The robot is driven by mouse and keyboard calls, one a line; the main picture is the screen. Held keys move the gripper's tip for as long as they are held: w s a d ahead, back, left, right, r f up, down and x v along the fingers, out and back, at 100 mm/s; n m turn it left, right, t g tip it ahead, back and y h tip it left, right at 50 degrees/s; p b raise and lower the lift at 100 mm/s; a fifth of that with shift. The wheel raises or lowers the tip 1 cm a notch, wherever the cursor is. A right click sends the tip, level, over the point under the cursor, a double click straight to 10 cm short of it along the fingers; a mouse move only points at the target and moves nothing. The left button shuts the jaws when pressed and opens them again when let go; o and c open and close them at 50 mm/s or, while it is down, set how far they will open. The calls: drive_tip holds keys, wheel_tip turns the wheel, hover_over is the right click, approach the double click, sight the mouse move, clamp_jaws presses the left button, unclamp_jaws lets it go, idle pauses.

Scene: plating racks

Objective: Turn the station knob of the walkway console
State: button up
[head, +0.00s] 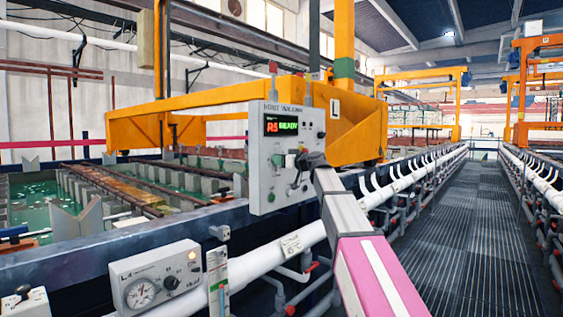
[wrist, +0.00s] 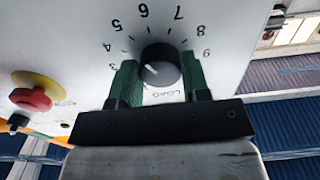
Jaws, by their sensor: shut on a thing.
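The walkway console (head: 262,185) is a pale box with a lit display (head: 281,126) showing red and green text that ends in READY. In the wrist view its face (wrist: 85,50) carries a dial numbered from about 3 to 9. The black station knob (wrist: 160,66) with a white pointer mark sits at the dial's centre. My gripper (wrist: 160,82) has its green fingers on both sides of the knob, shut on it. In the head view my gripper (head: 298,163) is at the console's face, and my arm hides its lower right.
A red mushroom button on a yellow base (wrist: 33,97) sits left of the dial. A smaller gauge box (head: 157,277) stands at the lower left. Green tanks (head: 30,198) lie left, under an orange hoist frame (head: 230,115). The grated walkway (head: 465,235) is clear on the right.

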drive_tip(key=shift+m, duration=2.8)
drive_tip(key=shift+s, duration=0.1)
drive_tip(key=o, duration=0.9)
drive_tip(key=v, duration=1)
drive_tip(key=shift+s+d, duration=0.25)
drive_tip(key=shift+d, duration=0.05)
